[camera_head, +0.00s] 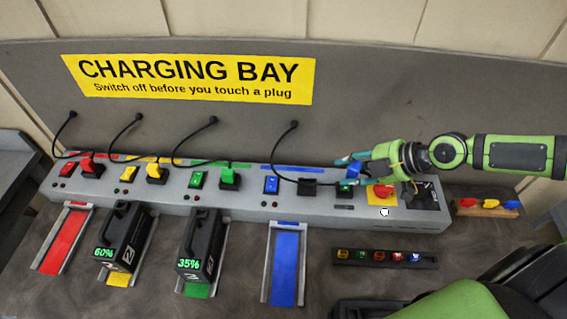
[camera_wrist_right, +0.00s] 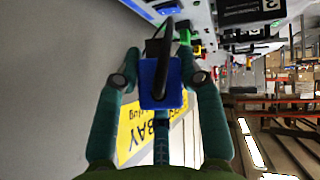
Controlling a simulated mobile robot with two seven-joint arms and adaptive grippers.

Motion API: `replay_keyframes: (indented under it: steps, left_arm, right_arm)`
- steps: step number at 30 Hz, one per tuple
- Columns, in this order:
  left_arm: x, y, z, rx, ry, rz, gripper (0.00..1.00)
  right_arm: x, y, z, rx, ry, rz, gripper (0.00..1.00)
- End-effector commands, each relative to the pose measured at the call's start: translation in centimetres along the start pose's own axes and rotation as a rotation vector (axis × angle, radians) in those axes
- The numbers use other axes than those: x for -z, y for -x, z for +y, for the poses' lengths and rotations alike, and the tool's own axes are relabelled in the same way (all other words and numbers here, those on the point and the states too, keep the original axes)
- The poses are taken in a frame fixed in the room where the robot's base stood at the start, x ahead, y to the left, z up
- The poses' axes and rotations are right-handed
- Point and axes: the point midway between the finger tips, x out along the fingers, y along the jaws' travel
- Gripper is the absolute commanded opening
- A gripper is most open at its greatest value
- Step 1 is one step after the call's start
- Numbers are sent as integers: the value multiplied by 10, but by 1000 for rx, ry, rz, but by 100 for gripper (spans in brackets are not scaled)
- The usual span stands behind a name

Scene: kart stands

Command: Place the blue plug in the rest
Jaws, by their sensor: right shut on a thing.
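The blue plug (camera_wrist_right: 160,82) is between the fingers of my right gripper (camera_wrist_right: 160,78) in the right wrist view, with its black cable end towards the camera's top. In the head view my right gripper (camera_head: 345,171) is shut over the right part of the charging console, with a little of the blue plug (camera_head: 356,170) showing between its fingers. A black cable runs from the wall behind the blue switch (camera_head: 272,185) towards it. My left gripper is not in view.
Two batteries (camera_head: 203,245) stand in the yellow and green bays; the red bay and blue bay (camera_head: 285,268) are empty. A red button (camera_head: 381,191) on yellow lies below my right wrist.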

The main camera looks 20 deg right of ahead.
Motion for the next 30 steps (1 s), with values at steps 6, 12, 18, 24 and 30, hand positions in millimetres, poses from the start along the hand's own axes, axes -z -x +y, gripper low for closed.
replay_keyframes:
  steps: [6,12,18,24,30]
  left_arm:
    - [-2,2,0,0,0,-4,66]
    - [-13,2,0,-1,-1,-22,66]
    - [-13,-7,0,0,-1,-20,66]
    - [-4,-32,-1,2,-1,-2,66]
    - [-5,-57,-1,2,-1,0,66]
  right_arm:
    - [-2,-1,4,-3,-10,7,0]
    - [4,-16,4,5,-4,23,0]
    - [-4,-30,10,-16,-15,-1,0]
    - [0,-55,16,-17,-10,0,0]
    - [4,-93,22,-17,-13,3,0]
